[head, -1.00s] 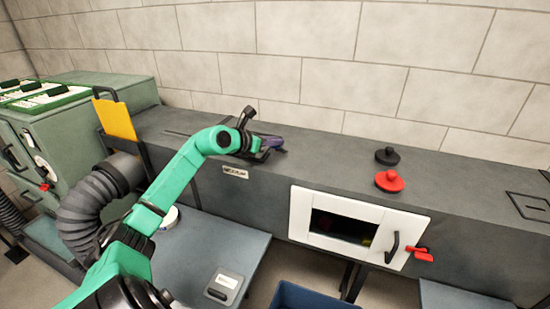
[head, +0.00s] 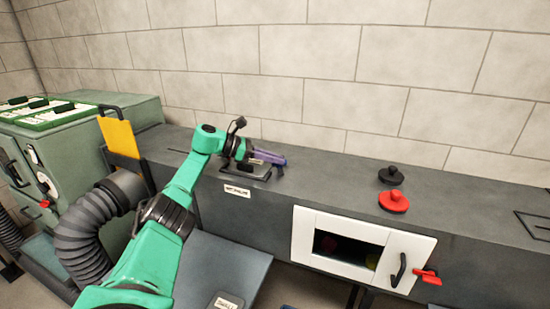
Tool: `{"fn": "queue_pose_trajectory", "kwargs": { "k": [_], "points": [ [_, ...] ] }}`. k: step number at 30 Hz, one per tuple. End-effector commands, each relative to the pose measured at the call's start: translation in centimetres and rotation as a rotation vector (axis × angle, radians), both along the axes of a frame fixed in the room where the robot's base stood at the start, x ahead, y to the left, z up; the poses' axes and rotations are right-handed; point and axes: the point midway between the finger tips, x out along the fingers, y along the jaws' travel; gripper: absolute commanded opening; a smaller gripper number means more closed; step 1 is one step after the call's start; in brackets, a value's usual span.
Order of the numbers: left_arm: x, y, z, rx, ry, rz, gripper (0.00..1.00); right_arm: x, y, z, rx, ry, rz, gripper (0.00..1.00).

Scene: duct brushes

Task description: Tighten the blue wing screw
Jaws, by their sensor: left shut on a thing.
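My left arm reaches in from the left across the grey duct (head: 340,179). My left gripper (head: 252,163) is at a dark plate on top of the duct, above a small white label. It is shut on a purple-blue piece (head: 268,157), whose end sticks out to the right of the jaws. The gripper and wrist hide much of this piece, and I cannot tell whether it is the blue wing screw. My right gripper is not in view.
A black knob (head: 391,175) and a red knob (head: 394,201) stand on the duct to the right. Below is a white hatch (head: 318,222) with a red latch (head: 427,277). A yellow plate (head: 119,137) and a ribbed hose (head: 90,225) are at left. The duct top between gripper and knobs is clear.

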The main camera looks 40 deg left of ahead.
Motion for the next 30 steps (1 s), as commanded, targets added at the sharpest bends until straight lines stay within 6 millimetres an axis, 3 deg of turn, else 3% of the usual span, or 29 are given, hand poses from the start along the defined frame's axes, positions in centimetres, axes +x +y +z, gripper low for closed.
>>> {"fn": "queue_pose_trajectory", "kwargs": {
  "k": [16, 18, 19, 30],
  "points": [
    [0.01, 0.01, -0.17, 0.0, 0.004, -0.022, 0.0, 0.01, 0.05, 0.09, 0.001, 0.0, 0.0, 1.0],
    [0.01, 0.0, -0.19, 0.0, 0.004, -0.022, 0.33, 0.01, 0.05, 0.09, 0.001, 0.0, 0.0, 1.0],
    [0.01, 0.01, -0.18, 0.0, 0.004, -0.022, 0.44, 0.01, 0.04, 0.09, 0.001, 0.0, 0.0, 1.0],
    [0.04, -0.06, 0.1, 0.001, 0.002, -0.022, 0.44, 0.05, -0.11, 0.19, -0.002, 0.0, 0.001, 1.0]
  ]
}}
